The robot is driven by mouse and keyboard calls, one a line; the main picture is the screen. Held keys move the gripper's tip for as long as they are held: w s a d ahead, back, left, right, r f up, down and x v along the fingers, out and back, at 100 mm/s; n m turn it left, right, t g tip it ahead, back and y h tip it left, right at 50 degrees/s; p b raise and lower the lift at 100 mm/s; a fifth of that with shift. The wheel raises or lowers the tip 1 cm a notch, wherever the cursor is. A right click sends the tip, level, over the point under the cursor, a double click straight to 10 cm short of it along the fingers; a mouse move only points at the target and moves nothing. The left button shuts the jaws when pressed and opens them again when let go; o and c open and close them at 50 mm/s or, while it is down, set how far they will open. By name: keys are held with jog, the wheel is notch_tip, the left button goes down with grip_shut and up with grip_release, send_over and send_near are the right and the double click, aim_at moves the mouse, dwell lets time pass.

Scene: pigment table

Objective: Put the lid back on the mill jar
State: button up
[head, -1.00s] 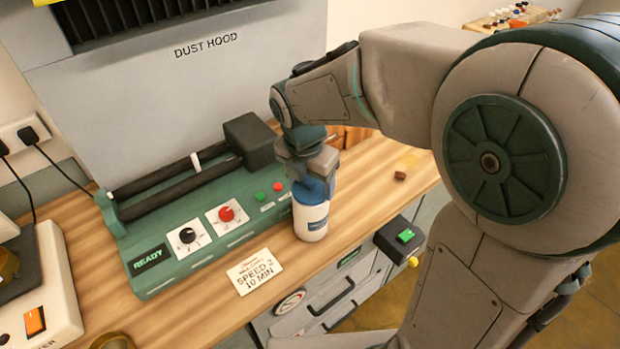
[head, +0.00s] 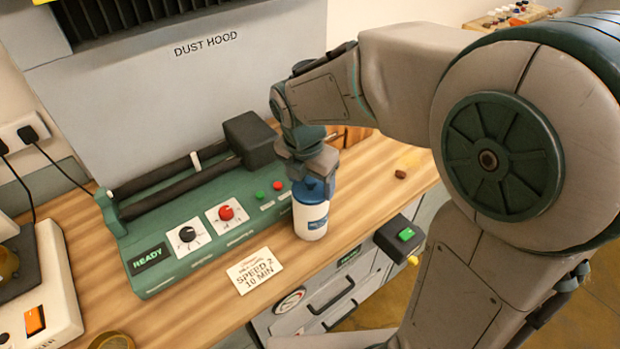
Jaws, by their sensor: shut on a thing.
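The mill jar (head: 311,223) is white with a blue label and stands upright on the wooden table, in front of the right end of the green roller machine. The blue lid (head: 309,189) is at the top of the jar. My gripper (head: 318,190) points down over the jar and is shut on the lid. The lid looks to be on the jar's mouth, but the fingers partly hide the join, so I cannot tell if it is fully seated.
The green roller machine (head: 185,262) with knobs and a READY display stands behind and left of the jar. A "SPEED 2 10 MIN" card (head: 254,271) lies front left. A small brown piece (head: 400,174) lies to the right. A box with a green switch (head: 401,238) is at the table's front edge.

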dwell(0.3)
jog(key=o, duration=1)
jog(key=shift+o, duration=0.7)
jog(key=shift+r, duration=0.1)
jog(key=shift+r+p, duration=2.95)
jog(key=shift+r, duration=0.5)
grip_shut()
